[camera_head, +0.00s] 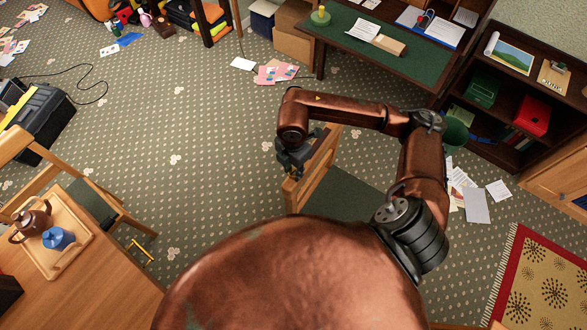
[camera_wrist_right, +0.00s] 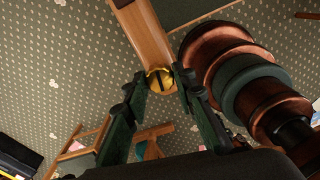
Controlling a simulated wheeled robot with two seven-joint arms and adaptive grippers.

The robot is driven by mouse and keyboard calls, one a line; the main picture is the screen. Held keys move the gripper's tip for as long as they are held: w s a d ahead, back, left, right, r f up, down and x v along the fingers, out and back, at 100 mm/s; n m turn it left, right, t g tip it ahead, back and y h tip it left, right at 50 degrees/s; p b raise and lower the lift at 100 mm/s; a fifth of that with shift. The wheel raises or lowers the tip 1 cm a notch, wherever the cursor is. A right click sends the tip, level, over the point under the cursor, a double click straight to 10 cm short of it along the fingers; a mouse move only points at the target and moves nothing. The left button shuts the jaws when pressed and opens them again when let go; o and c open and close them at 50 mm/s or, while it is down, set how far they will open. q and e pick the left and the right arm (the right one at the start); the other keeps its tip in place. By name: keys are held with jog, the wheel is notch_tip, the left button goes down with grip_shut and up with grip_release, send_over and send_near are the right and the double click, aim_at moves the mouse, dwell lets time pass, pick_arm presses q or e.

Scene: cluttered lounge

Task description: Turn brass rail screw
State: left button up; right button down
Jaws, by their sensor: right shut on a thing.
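The brass screw (camera_wrist_right: 160,79) is a round yellow head with a dark slot, set in the end of a wooden chair rail (camera_wrist_right: 144,32). In the right wrist view it sits between the fingertips of my right gripper (camera_wrist_right: 161,86), which are shut on it. In the head view my right gripper (camera_head: 293,166) is at the left side of a wooden chair (camera_head: 314,175) with a dark green seat. The screw cannot be made out clearly there. My left gripper is not in view.
A green-topped desk (camera_head: 350,50) and a dark bookshelf (camera_head: 500,125) stand beyond the chair. Another chair (camera_head: 75,190) and a table with a wooden tray (camera_head: 75,245) are at left. Loose papers (camera_head: 470,190) lie on the carpet at right. Open carpet lies left of my gripper.

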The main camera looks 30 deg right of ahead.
aim_at(293, 173)
jog(key=shift+m, duration=0.8)
jog(key=shift+p, duration=0.3)
jog(key=c, duration=1.6)
grip_release()
notch_tip(293, 173, up, 12)
